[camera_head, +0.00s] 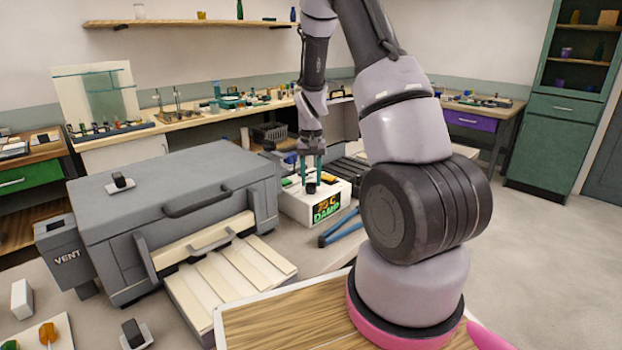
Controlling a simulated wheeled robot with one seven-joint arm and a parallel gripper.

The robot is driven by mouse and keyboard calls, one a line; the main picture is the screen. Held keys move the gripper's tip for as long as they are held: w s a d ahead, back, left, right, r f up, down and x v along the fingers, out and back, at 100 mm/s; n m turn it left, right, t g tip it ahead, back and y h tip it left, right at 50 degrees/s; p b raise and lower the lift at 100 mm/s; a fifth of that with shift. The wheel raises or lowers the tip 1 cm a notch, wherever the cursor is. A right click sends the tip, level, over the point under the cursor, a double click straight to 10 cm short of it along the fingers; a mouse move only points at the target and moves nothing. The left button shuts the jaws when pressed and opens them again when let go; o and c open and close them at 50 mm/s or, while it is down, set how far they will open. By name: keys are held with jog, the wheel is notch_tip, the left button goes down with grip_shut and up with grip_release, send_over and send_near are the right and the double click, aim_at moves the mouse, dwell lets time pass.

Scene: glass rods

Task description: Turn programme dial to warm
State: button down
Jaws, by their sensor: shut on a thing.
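A white control box (332,190) stands on the bench right of the grey kiln-like unit. Its front display (326,207) shows orange characters, hard to read but ending in C, above the green word DAMP. On its top is a small dark round programme dial (311,187). My gripper (311,180) points straight down over the box, its teal fingers shut on the dial. The dial's pointer and any marks around it are too small to make out.
The grey unit (165,205) with a handle and pale slatted tray (230,278) fills the left. A blue tong-like tool (340,228) lies just in front of the box. A VENT box (66,252) is at far left. Open floor (555,250) lies at right.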

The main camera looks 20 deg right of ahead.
jog(key=shift+c, duration=2.2)
grip_release()
notch_tip(320, 180, up, 11)
jog(key=shift+f, duration=0.1)
jog(key=s+a+r+t+y, duration=0.1)
jog(key=s+a+r+t, duration=0.1)
jog(key=s+r, duration=0.45)
jog(key=s+a+r+t, duration=0.2)
jog(key=s+a+r, duration=0.15)
jog(key=r, duration=0.65)
jog(key=s+a+r+t, duration=0.1)
jog(key=s+r, duration=0.2)
jog(key=s, duration=0.4)
jog(key=s+a+r+t+y, duration=0.1)
jog(key=s+r+t, duration=0.1)
jog(key=s, duration=0.6)
jog(key=shift+a+r, duration=0.4)
jog(key=shift+r, duration=0.1)
